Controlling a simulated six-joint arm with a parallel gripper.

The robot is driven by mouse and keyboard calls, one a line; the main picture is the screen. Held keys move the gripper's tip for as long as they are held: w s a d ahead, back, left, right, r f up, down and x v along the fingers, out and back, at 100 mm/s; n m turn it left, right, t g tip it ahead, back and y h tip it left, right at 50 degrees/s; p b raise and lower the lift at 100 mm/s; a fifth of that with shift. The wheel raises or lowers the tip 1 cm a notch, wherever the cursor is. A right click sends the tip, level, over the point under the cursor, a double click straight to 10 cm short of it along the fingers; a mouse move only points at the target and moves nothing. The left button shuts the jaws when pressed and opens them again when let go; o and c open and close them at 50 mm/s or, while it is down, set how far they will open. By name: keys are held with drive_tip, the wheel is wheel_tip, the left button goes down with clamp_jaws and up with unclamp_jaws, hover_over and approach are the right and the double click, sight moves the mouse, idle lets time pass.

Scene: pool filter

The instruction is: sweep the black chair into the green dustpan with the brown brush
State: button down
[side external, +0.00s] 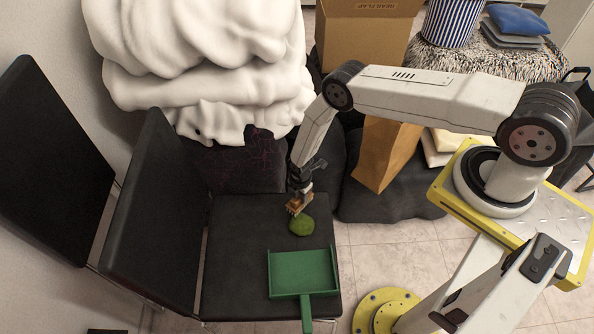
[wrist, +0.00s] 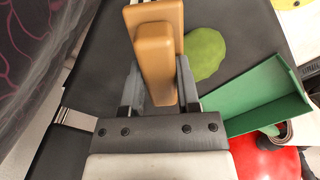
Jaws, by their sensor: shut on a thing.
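My gripper (side external: 302,184) is shut on the brown brush (side external: 294,207), low over the far part of the black chair's seat (side external: 233,255). In the wrist view the brush (wrist: 155,62) sits between the two dark fingers (wrist: 158,88). A flat green lump (side external: 302,227) lies on the seat just beside the brush, on the near side; it also shows in the wrist view (wrist: 208,55). The green dustpan (side external: 302,274) lies on the seat nearer the camera, its open side towards the lump and its handle past the front. Whether the bristles touch the seat is hidden.
Another black chair back (side external: 50,160) stands at the left. White bedding (side external: 200,70) is piled behind the seat. A brown paper bag (side external: 385,152) and a cardboard box (side external: 362,40) stand at the back. The seat left of the dustpan is clear.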

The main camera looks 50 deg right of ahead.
wheel_tip(320, 180, down, 2)
drive_tip(key=shift+f, duration=0.2)
drive_tip(key=shift+s+a+r, duration=0.1)
drive_tip(key=shift+a+r, duration=0.05)
drive_tip(key=shift+a, duration=0.05)
drive_tip(key=shift+s+a+f, duration=0.2)
drive_tip(key=shift+s+a, duration=0.15)
drive_tip(key=shift+s, duration=0.1)
drive_tip(key=shift+s+a, duration=1.2)
drive_tip(key=shift+s, duration=0.1)
drive_tip(key=shift+s+a, duration=1.55)
drive_tip(key=shift+s, duration=0.15)
drive_tip(key=shift+s+a+f, duration=0.1)
drive_tip(key=shift+s+a, duration=0.1)
drive_tip(key=shift+s, duration=0.05)
drive_tip(key=shift+s+a, duration=0.8)
drive_tip(key=shift+s, duration=0.05)
drive_tip(key=shift+s+a+r, duration=0.1)
drive_tip(key=shift+a+r, duration=0.05)
drive_tip(key=shift+r, duration=0.05)
wheel_tip(320, 180, up, 8)
